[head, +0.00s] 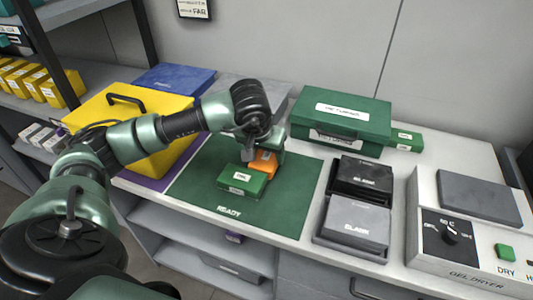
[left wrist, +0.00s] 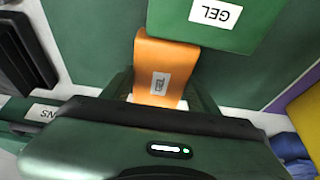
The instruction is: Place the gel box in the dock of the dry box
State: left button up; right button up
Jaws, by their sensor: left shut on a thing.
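My left gripper (head: 262,148) reaches down over the green READY mat (head: 280,218) and is shut on a small orange box (head: 264,163). In the left wrist view the orange box (left wrist: 165,70) sits between the fingers; its small label is hard to read. A green box (head: 242,180) labelled GEL lies on the mat just in front of the orange box; it also shows in the left wrist view (left wrist: 190,35). A white unit (head: 427,190) marked GEL DRYER, with a dial and a DRY button, stands at the right. My right gripper is not in view.
Two bins, black (head: 362,175) and grey (head: 357,220), stand between mat and dryer. A large green case (head: 350,112) with a small green box (head: 406,140) beside it stands behind. A yellow case (head: 95,110) is at the left. The mat's front is clear.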

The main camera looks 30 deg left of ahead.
aim_at(267, 156)
pick_arm(q)
notch_tip(267, 156, up, 20)
jog(key=s+d+f+m, duration=0.1)
jog(key=s+d+f, duration=0.2)
jog(key=d+f, duration=0.3)
jog(key=s+d+f+m+h+p, duration=0.1)
jog(key=s+d+f, duration=0.2)
jog(key=d+f, duration=0.4)
jog(key=shift+s+d+f+m, duration=0.2)
jog(key=shift+s+m, duration=0.1)
jog(key=shift+m, duration=0.1)
